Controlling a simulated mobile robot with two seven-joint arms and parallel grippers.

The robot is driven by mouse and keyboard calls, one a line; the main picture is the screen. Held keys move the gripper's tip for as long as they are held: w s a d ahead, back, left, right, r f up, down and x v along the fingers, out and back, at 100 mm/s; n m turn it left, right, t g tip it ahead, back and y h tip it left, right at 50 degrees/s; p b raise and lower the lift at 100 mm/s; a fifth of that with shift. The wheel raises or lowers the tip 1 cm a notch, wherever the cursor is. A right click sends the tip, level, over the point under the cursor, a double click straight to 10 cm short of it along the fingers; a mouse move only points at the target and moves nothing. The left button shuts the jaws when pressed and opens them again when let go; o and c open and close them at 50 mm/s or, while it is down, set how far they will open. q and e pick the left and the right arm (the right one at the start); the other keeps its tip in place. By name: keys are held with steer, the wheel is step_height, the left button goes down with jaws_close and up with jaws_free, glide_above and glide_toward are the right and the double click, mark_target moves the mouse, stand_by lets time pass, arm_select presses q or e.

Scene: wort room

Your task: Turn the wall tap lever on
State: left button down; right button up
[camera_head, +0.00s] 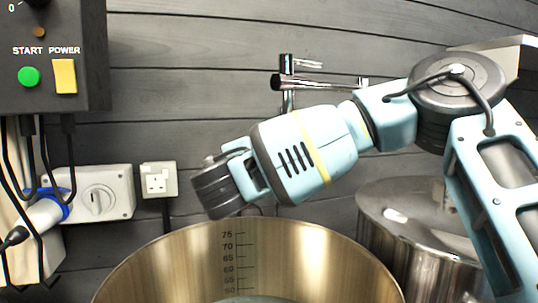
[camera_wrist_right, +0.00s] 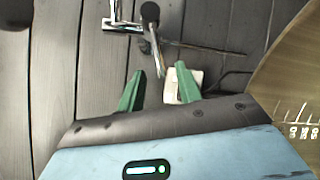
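The chrome wall tap (camera_head: 287,66) is fixed to the dark plank wall above the pot. A horizontal chrome bar runs right from it, and my right arm hides its lower part. The tap also shows at the top of the right wrist view (camera_wrist_right: 122,25), with a dark round end and a slim chrome rod (camera_wrist_right: 154,45) pointing toward my fingers. My right gripper (camera_wrist_right: 160,90) has its two green fingers apart. The rod's end appears between or just beyond the fingertips; contact cannot be told. In the head view my right wrist hides the fingers. My left gripper is not in view.
A large open steel pot (camera_head: 150,270) with a volume scale stands below my right wrist. A lidded steel vessel (camera_head: 410,215) stands at right. A control box (camera_head: 50,95), a switch (camera_head: 118,190) and a socket (camera_head: 160,168) are on the wall at left, with hanging cables.

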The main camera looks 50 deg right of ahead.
steer(key=p+x, duration=0.1)
steer(key=x, duration=0.6)
jaws_close()
